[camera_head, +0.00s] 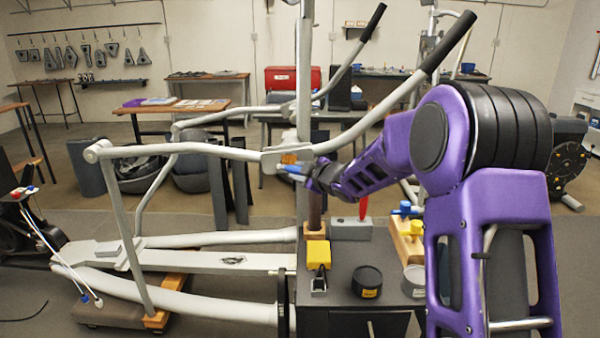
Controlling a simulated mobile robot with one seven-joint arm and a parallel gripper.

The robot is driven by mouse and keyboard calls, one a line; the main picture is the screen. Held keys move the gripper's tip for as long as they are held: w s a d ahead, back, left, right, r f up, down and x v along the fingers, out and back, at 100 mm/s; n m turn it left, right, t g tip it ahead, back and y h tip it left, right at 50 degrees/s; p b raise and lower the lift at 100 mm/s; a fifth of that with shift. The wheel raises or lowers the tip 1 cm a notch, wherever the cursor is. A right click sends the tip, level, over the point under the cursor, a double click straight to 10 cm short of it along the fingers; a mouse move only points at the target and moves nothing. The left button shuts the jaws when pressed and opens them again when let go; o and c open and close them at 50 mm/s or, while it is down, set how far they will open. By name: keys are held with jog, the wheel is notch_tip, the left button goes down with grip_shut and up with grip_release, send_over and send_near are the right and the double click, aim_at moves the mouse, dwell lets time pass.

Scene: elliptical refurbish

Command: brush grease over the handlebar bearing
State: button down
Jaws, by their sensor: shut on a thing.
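The elliptical's handlebar bearing (273,161) sits on the central mast, where the pale grey handlebar tubes meet. My purple arm reaches in from the right, and my gripper (308,175) is just right of the bearing. The gripper is shut on a small blue-handled tool, seemingly the brush (291,169), which points left at the bearing. An amber patch (290,156) shows at the joint; I cannot tell whether it is grease or bristles. Whether the brush touches the bearing is too small to tell.
The handlebar (400,95) slants up right, close to my arm.

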jog(key=shift+s+a+b, duration=0.1)
jog(key=shift+s+b, duration=0.6)
jog(key=shift+s, duration=2.2)
jog(key=s, duration=0.3)
jog(key=shift+w, duration=0.1)
jog(key=shift+w+p, duration=1.3)
jog(key=shift+w, duration=2.35)
jog(key=shift+w+p, duration=0.4)
jog(key=shift+w, duration=0.4)
jog(key=shift+d, duration=0.3)
